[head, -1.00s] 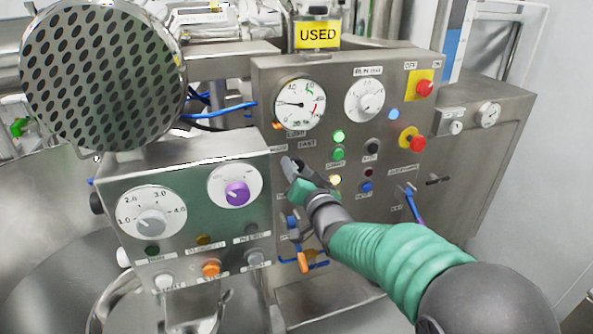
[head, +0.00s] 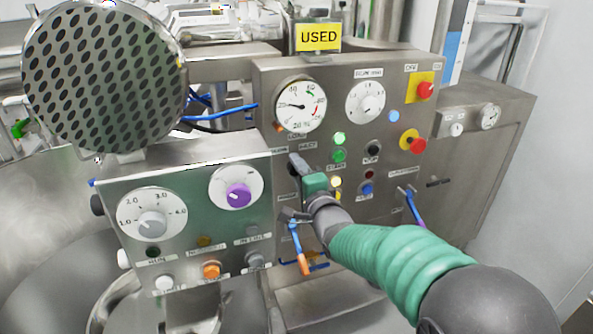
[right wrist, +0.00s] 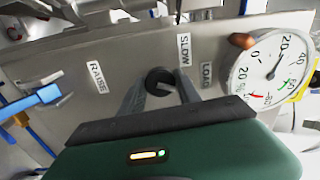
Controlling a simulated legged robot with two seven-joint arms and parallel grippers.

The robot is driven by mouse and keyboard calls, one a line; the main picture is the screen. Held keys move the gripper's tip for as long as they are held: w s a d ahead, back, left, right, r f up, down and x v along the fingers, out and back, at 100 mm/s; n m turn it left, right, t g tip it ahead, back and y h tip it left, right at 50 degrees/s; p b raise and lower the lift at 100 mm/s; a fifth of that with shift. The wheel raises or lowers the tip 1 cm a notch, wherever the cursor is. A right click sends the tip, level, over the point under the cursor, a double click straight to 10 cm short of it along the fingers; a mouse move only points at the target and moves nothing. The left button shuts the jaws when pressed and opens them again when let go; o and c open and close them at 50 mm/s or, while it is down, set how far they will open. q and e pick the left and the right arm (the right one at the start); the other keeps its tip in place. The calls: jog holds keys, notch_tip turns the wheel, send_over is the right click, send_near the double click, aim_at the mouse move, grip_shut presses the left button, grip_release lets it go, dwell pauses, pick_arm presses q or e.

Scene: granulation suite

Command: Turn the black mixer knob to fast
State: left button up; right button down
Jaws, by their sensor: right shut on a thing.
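The black mixer knob (right wrist: 160,80) is a small round dark knob on the steel panel in the right wrist view, with a SLOW label just right of it. My right gripper (right wrist: 162,92) has its two grey fingers around the knob, one on each side, shut on it. In the head view the right gripper (head: 296,162) reaches the panel below the pressure gauge, near the FAST label, and hides the knob. I cannot make out the knob's pointer. My left gripper is not in view.
A blue lever with an orange tip (head: 299,246) hangs close under my gripper. A second panel with a purple knob (head: 238,194) stands at left.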

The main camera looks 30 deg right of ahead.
jog(key=m, duration=0.4)
jog(key=shift+f, duration=0.25)
jog(key=shift+f+m, duration=0.1)
jog(key=shift+m, duration=0.2)
jog(key=c, duration=1.1)
grip_release()
jog(key=shift+o, duration=1.2)
jog(key=shift+d, duration=0.2)
